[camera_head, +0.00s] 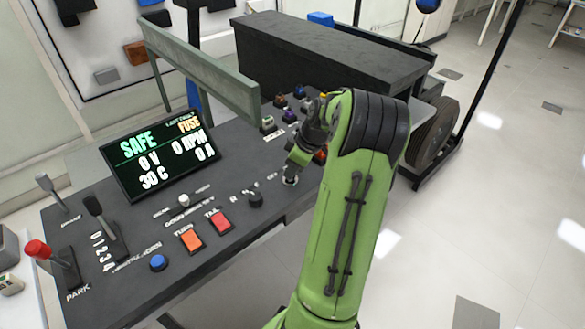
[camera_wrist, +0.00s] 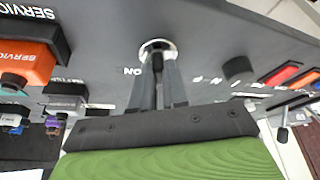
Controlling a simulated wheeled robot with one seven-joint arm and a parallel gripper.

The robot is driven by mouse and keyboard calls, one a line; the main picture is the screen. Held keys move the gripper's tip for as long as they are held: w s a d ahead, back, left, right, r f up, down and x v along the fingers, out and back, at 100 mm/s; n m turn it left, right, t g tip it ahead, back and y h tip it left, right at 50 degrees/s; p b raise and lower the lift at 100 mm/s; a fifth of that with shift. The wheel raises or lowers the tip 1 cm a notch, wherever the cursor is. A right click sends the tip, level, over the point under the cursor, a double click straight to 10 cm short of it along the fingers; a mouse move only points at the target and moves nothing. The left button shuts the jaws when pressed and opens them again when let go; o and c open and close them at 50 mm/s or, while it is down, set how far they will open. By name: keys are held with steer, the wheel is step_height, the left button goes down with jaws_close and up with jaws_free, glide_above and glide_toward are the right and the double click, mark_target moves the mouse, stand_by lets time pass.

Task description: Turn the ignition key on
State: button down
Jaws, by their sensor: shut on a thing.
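The ignition switch shows in the wrist view as a round silver ring (camera_wrist: 157,49) set in the dark panel, with the letters "ON" beside it at its lower left. My gripper (camera_wrist: 158,68) is in front of the ring, its two dark fingers shut on the narrow dark key (camera_wrist: 158,62) at the ring's centre. The fingers hide most of the key, so its angle is hard to tell. In the head view the silver ring (camera_head: 290,180) shows just below my gripper (camera_head: 295,168), at the right part of the panel. The fingertips are small and partly hidden there.
A display (camera_head: 160,152) reads SAFE, 0 V, 0 RPM and 30 C. A black knob (camera_head: 255,199) and orange (camera_head: 191,239) and red (camera_head: 220,221) buttons lie left of the switch. Coloured modules (camera_wrist: 25,62) and a grey rail (camera_head: 200,70) stand nearby. A red-topped lever (camera_head: 38,250) is far left.

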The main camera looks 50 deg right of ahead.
steer(key=m, duration=0.2)
steer(key=m+h, duration=0.1)
steer(key=m, duration=0.1)
steer(key=m+h, duration=0.1)
steer(key=m, duration=0.1)
steer(key=shift+a+b, duration=0.25)
steer(key=shift+b, duration=0.1)
steer(key=m+h, duration=0.1)
steer(key=m, duration=0.1)
steer(key=m+h, duration=0.1)
steer(key=m, duration=0.1)
steer(key=shift+w+a+m+g, duration=0.1)
steer(key=shift+m+g, duration=0.3)
steer(key=shift+m, duration=0.3)
steer(key=c, duration=1.1)
jaws_free()
steer(key=shift+c, duration=0.2)
steer(key=p+v, duration=0.4)
steer(key=v, duration=1.1)
steer(key=shift+r+p, duration=0.3)
steer(key=shift+r, duration=0.05)
steer(key=shift+a, duration=0.2)
